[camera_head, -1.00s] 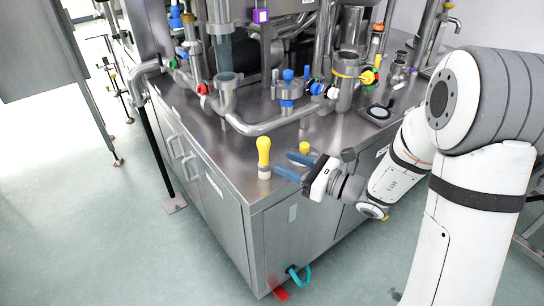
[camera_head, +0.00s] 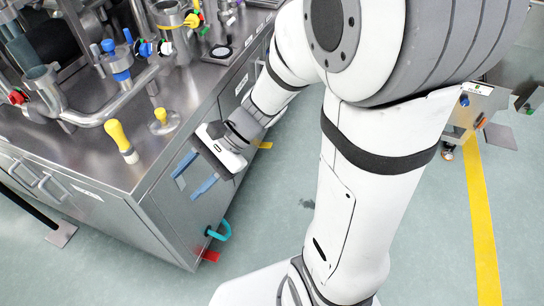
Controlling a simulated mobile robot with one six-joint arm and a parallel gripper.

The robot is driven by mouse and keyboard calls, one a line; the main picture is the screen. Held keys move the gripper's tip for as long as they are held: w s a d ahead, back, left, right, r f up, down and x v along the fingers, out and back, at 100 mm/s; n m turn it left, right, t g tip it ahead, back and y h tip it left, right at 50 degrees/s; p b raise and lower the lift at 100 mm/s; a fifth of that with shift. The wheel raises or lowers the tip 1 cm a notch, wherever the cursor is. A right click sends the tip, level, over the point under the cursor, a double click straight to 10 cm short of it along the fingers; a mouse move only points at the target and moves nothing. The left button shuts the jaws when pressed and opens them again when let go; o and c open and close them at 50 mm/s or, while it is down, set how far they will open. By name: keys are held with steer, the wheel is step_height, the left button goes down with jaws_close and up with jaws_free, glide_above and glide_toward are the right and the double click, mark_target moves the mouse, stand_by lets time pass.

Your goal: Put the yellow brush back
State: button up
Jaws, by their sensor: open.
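The yellow brush (camera_head: 120,139) has a yellow handle and a pale lower end. It stands on the steel machine top (camera_head: 85,160) near the front corner, and it looks tilted in this view. My gripper (camera_head: 186,185) has two blue fingers spread apart with nothing between them. It appears to the right of the brush, apart from it, in front of the machine's side panel. Its height relative to the top is hard to tell.
A shorter yellow knob on a round base (camera_head: 162,121) stands just right of the brush. Pipes and a blue-capped valve (camera_head: 115,59) lie behind. Open floor (camera_head: 120,260) lies in front.

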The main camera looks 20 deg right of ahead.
steer(key=s+d+n+t+h, duration=0.1)
steer(key=d+n+t+h, duration=0.1)
steer(key=d+n+h, duration=0.3)
steer(key=s+d+r+n+t+h, duration=0.1)
steer(key=d+n+h, duration=0.4)
steer(key=d, duration=0.6)
steer(key=shift+s+d+r+t+h, duration=0.35)
steer(key=shift+t+h, duration=0.15)
steer(key=shift+h, duration=0.1)
